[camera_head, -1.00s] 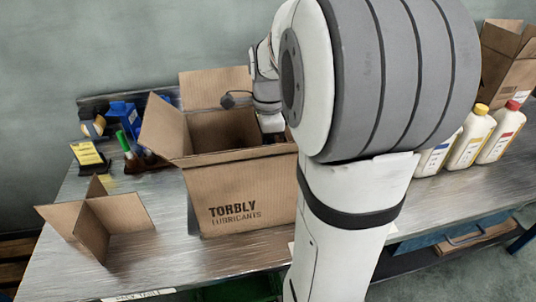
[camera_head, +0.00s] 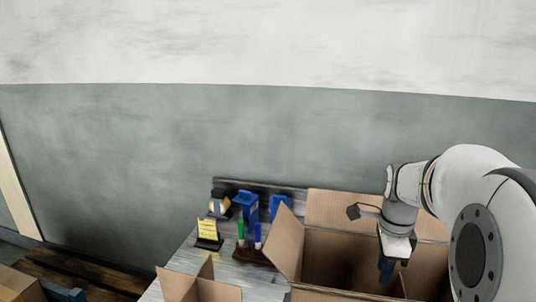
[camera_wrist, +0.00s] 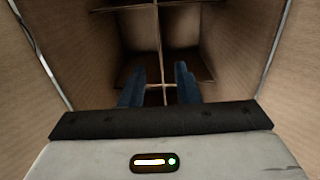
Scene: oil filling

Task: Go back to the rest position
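My gripper (camera_head: 387,270) points down at the open cardboard box (camera_head: 345,245), in front of its back flap and toward the right of its opening. In the wrist view, the two blue fingers (camera_wrist: 160,88) are apart with nothing between them. Below them, the box interior shows crossed cardboard dividers (camera_wrist: 160,52). The compartments in view look empty, and part of the inside is hidden by my wrist. My arm fills the lower right of the head view.
Behind are a yellow note stand (camera_head: 208,230), markers (camera_head: 241,234) and blue items (camera_head: 246,206). A wooden pallet (camera_head: 85,275) lies at lower left. The wall above is clear.

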